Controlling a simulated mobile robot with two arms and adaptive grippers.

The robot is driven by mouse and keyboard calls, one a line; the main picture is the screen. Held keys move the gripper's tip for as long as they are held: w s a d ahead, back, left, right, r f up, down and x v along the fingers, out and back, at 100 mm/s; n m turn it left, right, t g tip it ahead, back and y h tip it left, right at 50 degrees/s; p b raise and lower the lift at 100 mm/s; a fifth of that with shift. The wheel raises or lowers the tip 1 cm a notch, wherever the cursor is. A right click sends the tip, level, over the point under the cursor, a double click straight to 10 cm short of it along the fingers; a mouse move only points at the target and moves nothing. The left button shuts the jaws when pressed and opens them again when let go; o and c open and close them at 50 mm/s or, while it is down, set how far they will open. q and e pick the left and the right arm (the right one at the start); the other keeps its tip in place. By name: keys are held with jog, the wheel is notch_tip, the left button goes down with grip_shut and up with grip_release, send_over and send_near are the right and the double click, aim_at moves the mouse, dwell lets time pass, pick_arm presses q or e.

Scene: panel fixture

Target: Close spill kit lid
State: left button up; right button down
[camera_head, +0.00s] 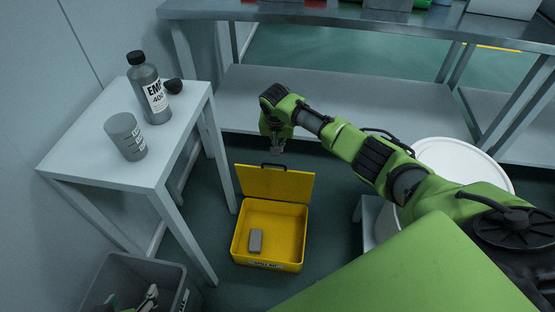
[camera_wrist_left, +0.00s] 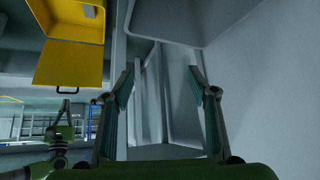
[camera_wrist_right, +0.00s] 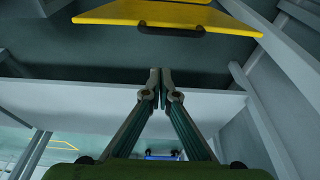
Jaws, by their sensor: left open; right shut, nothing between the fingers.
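The yellow spill kit box (camera_head: 239,246) stands on the floor with its lid (camera_head: 275,184) open, raised at the far side, with a black handle on its top edge. A small grey block (camera_head: 255,241) lies inside. The lid also shows in the left wrist view (camera_wrist_left: 68,65) and the right wrist view (camera_wrist_right: 165,16). My right gripper (camera_head: 277,149) is shut and empty, just beyond and above the lid's handle edge; its closed fingertips show in the right wrist view (camera_wrist_right: 160,75). My left gripper (camera_wrist_left: 160,73) is open and empty, low by the grey bin, left of the box.
A grey bin (camera_head: 183,283) stands at the lower left. A white side table (camera_head: 85,155) holds a labelled bottle (camera_head: 148,90) and a grey canister (camera_head: 125,136). A long bench with a lower shelf (camera_head: 350,100) runs behind. A white drum (camera_head: 455,160) stands right.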

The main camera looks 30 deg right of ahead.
pick_arm(q)
jog(key=w+d+r+t+h, duration=0.1)
jog(key=w+d+r+t, duration=0.1)
jog(key=w+r+t, duration=0.1)
jog(key=shift+w+r+b, duration=0.45)
jog(key=shift+w+r, duration=0.25)
jog(key=shift+w, duration=0.35)
pick_arm(e)
jog(key=shift+s+a+f, duration=1)
jog(key=shift+s+f, duration=0.2)
jog(key=shift+s, duration=0.1)
pick_arm(q)
jog(key=shift+a, duration=0.1)
